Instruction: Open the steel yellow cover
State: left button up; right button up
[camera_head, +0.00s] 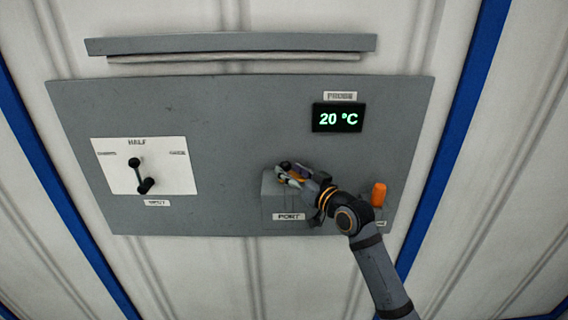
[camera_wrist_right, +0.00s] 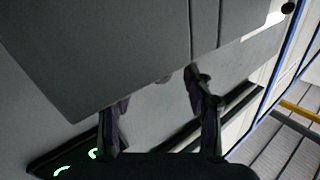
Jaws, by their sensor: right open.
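I cannot make out a clearly yellow steel cover in either view. In the head view a grey box labelled PORT (camera_head: 285,204) sticks out from the panel, and my right gripper (camera_head: 286,174) is at its top edge. A small orange-yellow patch shows between the fingers; I cannot tell what it belongs to. In the right wrist view the right gripper (camera_wrist_right: 160,100) is open, its two fingers apart near the edge of a grey block (camera_wrist_right: 120,50) with a seam. Whether they touch it is unclear. My left gripper is not in view.
The grey wall panel (camera_head: 235,110) carries a black lever (camera_head: 140,176) on a white plate at left and a display (camera_head: 338,117) reading 20 °C at upper right. An orange part (camera_head: 378,194) stands to the right of my wrist. The panel's middle is clear.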

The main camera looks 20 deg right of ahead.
aim_at(289, 169)
jog(key=shift+p+x, duration=0.35)
jog(key=shift+x, duration=1.2)
jog(key=shift+w, duration=0.15)
jog(key=shift+c, duration=0.4)
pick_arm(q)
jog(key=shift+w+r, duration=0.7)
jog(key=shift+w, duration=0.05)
pick_arm(e)
jog(key=shift+r, duration=0.1)
grip_shut()
